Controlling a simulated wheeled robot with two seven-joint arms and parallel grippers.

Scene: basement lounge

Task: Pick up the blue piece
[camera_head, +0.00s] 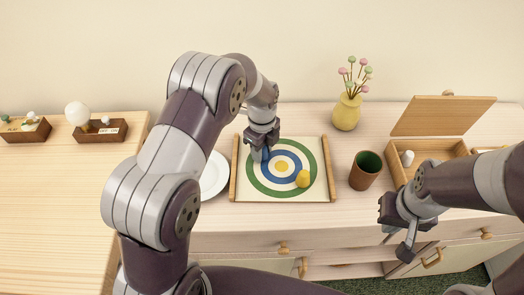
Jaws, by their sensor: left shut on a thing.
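The blue piece (265,155) is mostly hidden by my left gripper; a small blue part shows at the fingertips. My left gripper (262,146) is shut on the blue piece, over the upper left part of the target board. I cannot tell whether the piece touches the board. The target board (243,190) has green, white, blue and yellow rings and wooden side rails. A yellow piece (303,179) stands on its right part. My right gripper (397,228) is in front of the dresser at the right, its fingers apart, with nothing seen between them.
A white plate (214,176) lies left of the board, partly behind my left arm. A green-lined brown cup (365,170) stands right of it. A yellow flower vase (346,112) is behind. An open wooden box (398,172) holds a white piece (407,158).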

